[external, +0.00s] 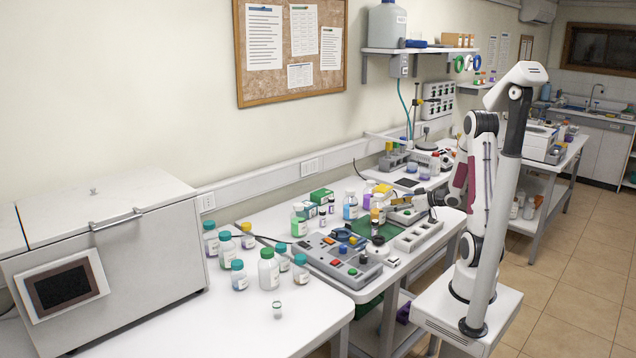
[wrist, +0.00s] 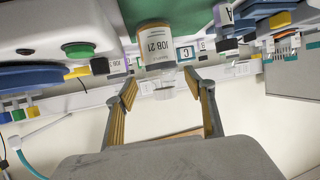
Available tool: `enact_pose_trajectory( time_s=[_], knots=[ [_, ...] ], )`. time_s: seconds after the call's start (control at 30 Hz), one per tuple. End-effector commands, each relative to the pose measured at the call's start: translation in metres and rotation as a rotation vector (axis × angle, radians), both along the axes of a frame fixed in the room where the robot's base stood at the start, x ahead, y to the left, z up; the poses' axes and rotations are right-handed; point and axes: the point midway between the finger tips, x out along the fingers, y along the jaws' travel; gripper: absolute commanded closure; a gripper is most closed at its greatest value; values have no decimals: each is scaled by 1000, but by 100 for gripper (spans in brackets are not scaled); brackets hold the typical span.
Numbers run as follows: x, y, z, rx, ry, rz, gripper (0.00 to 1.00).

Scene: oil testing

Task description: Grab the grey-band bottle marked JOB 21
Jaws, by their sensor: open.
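The bottle marked JOB 21 (wrist: 158,42) shows in the wrist view at top centre, with a pale grey label band, amber contents and a clear cap. The wrist picture appears upside down, so the cap points down in it. My gripper (wrist: 165,88) is open, its yellow-padded fingers to either side of the cap, with a gap on each side. The bottle's body lies beyond the fingertips. In the external view my gripper (external: 398,203) is low over the bench's right part; I cannot surely pick out the JOB 21 bottle there.
A green mat (external: 375,229) lies by a grey button panel (external: 338,257) and a white slotted rack (external: 418,236). Other bottles stand close by, including a blue-banded one (external: 350,207). Several teal-capped bottles stand left, near a large white box (external: 110,262).

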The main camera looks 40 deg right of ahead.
Motion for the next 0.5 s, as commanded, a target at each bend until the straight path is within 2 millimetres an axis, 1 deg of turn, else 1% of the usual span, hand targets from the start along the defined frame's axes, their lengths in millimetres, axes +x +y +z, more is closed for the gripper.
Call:
enact_pose_trajectory(
  time_s=[0.37,0.5],
  knots=[
    [0,1,0,5,-2,3,46],
    [3,1,-2,4,-2,4,46]
  ],
)
